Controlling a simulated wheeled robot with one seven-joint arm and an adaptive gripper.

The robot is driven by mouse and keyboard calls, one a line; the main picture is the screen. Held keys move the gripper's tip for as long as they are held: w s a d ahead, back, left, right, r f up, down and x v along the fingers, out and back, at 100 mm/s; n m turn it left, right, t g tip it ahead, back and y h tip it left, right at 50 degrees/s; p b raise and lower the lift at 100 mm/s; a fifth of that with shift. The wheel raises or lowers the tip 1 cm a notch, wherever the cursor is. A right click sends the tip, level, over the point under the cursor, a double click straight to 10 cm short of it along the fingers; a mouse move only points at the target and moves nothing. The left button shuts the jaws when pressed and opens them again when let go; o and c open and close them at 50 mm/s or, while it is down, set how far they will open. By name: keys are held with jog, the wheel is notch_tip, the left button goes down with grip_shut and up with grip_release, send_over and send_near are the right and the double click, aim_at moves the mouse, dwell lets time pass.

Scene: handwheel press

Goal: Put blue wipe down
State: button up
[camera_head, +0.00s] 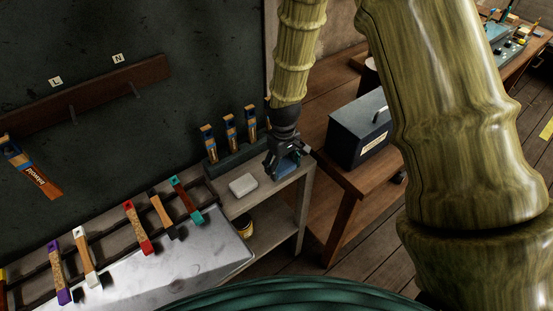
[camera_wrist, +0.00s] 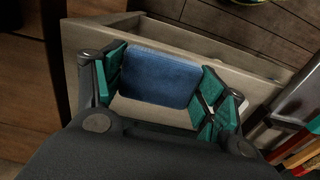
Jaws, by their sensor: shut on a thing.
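The blue wipe (camera_wrist: 160,76) is a flat, rounded blue pad. In the wrist view it lies between the green finger pads of my gripper (camera_wrist: 162,72), which is shut on its two sides. In the head view my gripper (camera_head: 284,166) points down at the right end of a small pale wooden stand (camera_head: 240,205). The wipe shows there as a dark blue patch (camera_head: 288,168), partly hidden by the fingers. It is over or on the stand top; I cannot tell whether it touches.
A whitish block (camera_head: 243,185) lies left of my gripper. A rack (camera_head: 236,160) of upright blue-and-orange tools stands behind. A dark toolbox (camera_head: 358,132) sits on a brown table to the right. Several coloured-handled tools line the metal bench (camera_head: 190,255) at left.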

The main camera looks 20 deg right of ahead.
jog(key=w, duration=0.3)
jog(key=w+p, duration=0.1)
jog(key=shift+w+a+f, duration=0.2)
jog(key=shift+a, duration=0.15)
jog(key=shift+f+p, duration=1.05)
jog(key=shift+f, duration=0.75)
jog(key=shift+f, duration=0.1)
jog(key=o, duration=1.1)
jog(key=shift+c, duration=0.2)
notch_tip(320, 180, up, 12)
jog(key=b, duration=0.4)
